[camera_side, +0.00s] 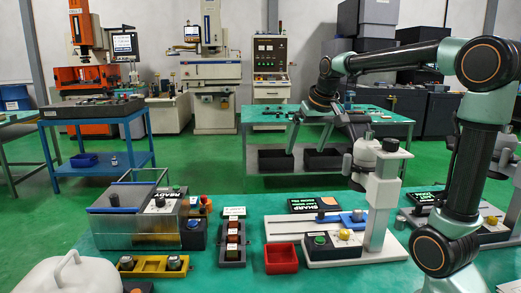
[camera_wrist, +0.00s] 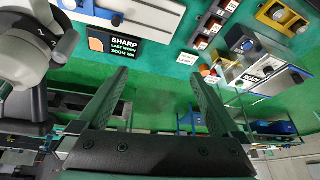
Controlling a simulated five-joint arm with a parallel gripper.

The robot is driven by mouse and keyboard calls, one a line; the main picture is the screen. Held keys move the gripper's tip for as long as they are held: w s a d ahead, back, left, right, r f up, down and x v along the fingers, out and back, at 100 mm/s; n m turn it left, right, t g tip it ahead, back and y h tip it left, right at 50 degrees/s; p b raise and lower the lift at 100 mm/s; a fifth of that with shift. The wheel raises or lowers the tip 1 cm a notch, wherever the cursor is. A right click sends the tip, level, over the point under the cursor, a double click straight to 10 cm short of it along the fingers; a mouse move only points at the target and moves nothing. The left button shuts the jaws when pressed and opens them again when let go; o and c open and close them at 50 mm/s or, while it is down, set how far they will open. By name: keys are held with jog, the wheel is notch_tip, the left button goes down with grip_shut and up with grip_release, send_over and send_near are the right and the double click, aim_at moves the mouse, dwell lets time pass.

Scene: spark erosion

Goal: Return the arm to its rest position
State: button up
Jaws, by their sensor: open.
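My gripper (camera_side: 306,148) hangs at the end of my raised arm in the side view, fingers pointing down and spread apart. It is above and behind the microscope-like stand (camera_side: 382,195), in front of the far green table, with nothing between the fingers.
On the green bench stand a clear-covered box marked READY (camera_side: 135,215), a row of small bins (camera_side: 232,242), a red tray (camera_side: 281,258), a yellow holder (camera_side: 153,266) and a SHARP display (camera_side: 315,204). A white jug (camera_side: 68,275) is at front left.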

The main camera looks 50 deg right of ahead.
jog(key=s+a+f+n+y, duration=0.1)
jog(key=s+a+f+n, duration=0.2)
jog(key=a, duration=0.6)
jog(key=s+a+f+n+t+y, duration=0.1)
jog(key=s+a+f+n, duration=0.2)
jog(key=s+a, duration=0.4)
jog(key=shift+a, duration=1.15)
